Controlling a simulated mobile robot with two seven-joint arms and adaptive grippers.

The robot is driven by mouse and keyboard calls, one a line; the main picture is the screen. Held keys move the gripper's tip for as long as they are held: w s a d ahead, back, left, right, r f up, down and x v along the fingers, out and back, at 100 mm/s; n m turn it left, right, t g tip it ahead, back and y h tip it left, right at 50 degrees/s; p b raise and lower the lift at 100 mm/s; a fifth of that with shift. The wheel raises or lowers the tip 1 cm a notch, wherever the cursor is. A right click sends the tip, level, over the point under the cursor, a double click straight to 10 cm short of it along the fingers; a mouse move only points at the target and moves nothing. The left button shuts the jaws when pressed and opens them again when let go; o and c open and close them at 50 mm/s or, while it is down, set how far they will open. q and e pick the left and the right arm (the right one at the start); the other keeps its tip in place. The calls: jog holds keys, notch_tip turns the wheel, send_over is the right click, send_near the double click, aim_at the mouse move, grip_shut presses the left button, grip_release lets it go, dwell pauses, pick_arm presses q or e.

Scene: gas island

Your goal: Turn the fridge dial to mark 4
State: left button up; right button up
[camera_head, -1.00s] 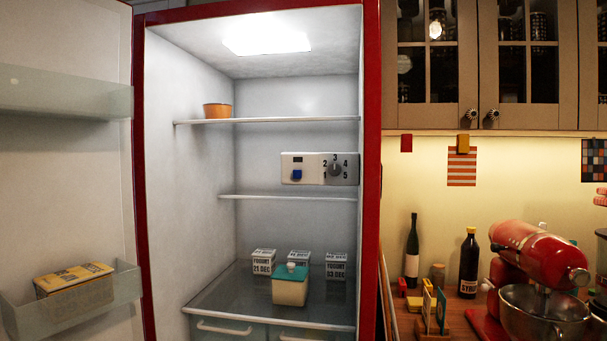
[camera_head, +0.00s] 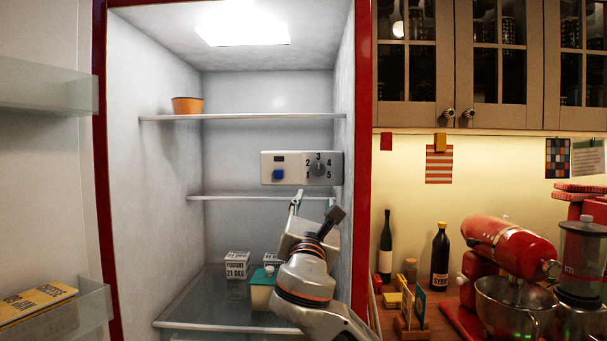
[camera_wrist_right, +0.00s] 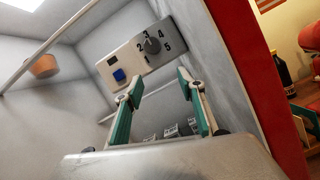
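The fridge dial (camera_head: 318,170) is a dark round knob on a pale control panel (camera_head: 266,160) on the fridge's back wall, between the two shelves. Marks 1 to 5 surround it, 3 at the top and 4 at its upper right. Its pointer is too small to read surely. The dial also shows in the right wrist view (camera_wrist_right: 152,46). My right gripper (camera_head: 313,200) is inside the fridge, below the panel. In the right wrist view, its green-padded fingers (camera_wrist_right: 158,88) are apart and empty, short of the dial. My left gripper is not in view.
A blue button (camera_head: 278,175) is left of the dial. The lower shelf (camera_head: 240,197) runs just under the panel, near my right fingers. An orange bowl (camera_head: 187,105) stands on the upper shelf. Yogurt boxes (camera_head: 237,264) and a teal-lidded jar (camera_head: 262,288) stand below. The fridge's red right edge (camera_head: 361,150) is beside my arm.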

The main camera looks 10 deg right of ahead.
aim_at(318, 172)
jog(key=shift+h, duration=0.5)
jog(key=w+r, duration=0.1)
jog(key=r, duration=0.1)
jog(key=w+d+r+p, duration=0.1)
jog(key=w+r, duration=0.1)
jog(key=w+d+r, duration=0.1)
jog(key=w+r, duration=0.1)
jog(key=shift+d+p, duration=0.15)
jog(key=shift+p, duration=0.15)
jog(key=shift+w+d+r, duration=0.15)
jog(key=shift+w+d, duration=0.05)
jog(key=shift+w, duration=0.3)
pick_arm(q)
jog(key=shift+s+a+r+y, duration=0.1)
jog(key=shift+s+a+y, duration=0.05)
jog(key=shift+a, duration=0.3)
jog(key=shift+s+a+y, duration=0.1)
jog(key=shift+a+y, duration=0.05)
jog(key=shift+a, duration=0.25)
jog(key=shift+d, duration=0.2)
pick_arm(e)
jog(key=c, duration=1.1)
